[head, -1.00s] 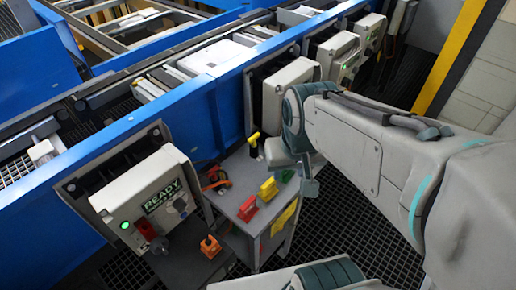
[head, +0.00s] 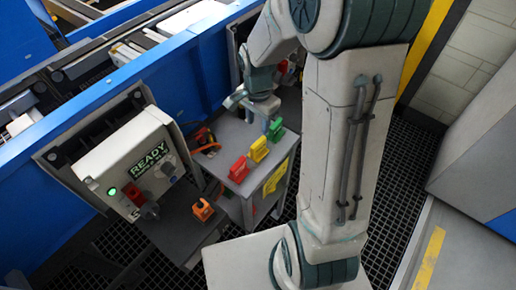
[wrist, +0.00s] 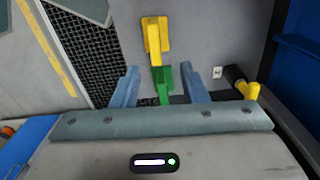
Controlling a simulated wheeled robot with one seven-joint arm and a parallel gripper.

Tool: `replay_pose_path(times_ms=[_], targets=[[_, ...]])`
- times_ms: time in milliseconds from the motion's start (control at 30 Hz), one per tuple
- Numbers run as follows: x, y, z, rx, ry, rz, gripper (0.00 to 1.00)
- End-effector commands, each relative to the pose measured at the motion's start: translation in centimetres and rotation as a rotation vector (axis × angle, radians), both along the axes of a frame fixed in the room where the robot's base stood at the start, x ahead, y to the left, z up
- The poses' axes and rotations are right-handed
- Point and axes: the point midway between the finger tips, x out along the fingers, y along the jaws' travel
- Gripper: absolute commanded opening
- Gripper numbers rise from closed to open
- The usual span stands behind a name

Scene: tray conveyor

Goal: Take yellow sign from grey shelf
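The yellow sign (head: 258,149) stands on the grey shelf (head: 231,136), between a red sign (head: 239,170) and a green sign (head: 275,131). In the wrist view the yellow sign (wrist: 154,37) lies just ahead of my fingertips, and the green sign (wrist: 162,80) shows between the fingers. My gripper (head: 258,114) is over the shelf by the green sign, pointing down. In the wrist view my gripper (wrist: 160,72) is open, its blue fingers wide apart. I cannot tell how far the fingertips are above the signs.
A control box (head: 140,165) reading READY, with a green light, is left of the shelf. An orange item (head: 203,209) rests on a lower grey surface. A yellow handle with a black base (wrist: 245,86) is right of my fingers. The blue conveyor side (head: 190,75) runs behind.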

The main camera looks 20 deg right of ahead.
Motion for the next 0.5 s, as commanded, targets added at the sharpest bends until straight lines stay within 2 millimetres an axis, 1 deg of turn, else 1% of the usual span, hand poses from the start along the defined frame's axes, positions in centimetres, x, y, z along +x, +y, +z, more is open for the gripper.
replay_pose_path(times_ms=[33,100,200,300,433,500], targets=[[-0.1,0.0,-1.3,0.0,0.006,0.001,0.4],[-0.1,0.0,-2.7,0.0,0.006,0.003,0.4],[-0.1,0.0,-4.3,0.0,0.004,0.002,0.4],[-0.1,0.0,-5.2,-0.001,0.002,0.004,0.4],[-0.2,0.0,-5.9,-0.001,0.001,0.004,0.4],[-0.4,0.1,-6.5,-0.001,0.003,0.004,0.4]])
